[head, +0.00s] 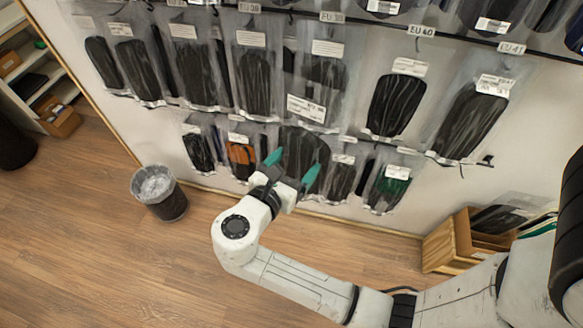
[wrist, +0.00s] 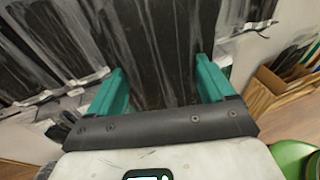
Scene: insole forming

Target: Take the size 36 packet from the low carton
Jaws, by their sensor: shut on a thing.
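My gripper (head: 291,168) has its teal fingers shut on a clear packet with a dark insole (head: 303,147), which hangs upright in front of the wall display. Its white label (head: 306,108) shows at the top, but the size on it is too small to read. In the wrist view the dark packet (wrist: 150,50) fills the space between the two fingers. The low wooden carton (head: 438,250) stands on the floor at the lower right, with packets (head: 497,219) in it. It also shows at the right edge of the wrist view (wrist: 268,92).
Rows of insole packets (head: 254,75) hang on wall hooks behind and around my gripper, with size tags such as EU 40 (head: 421,30) on the rail. A waste bin (head: 170,206) stands at left. The wooden floor (head: 110,260) is clear at lower left.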

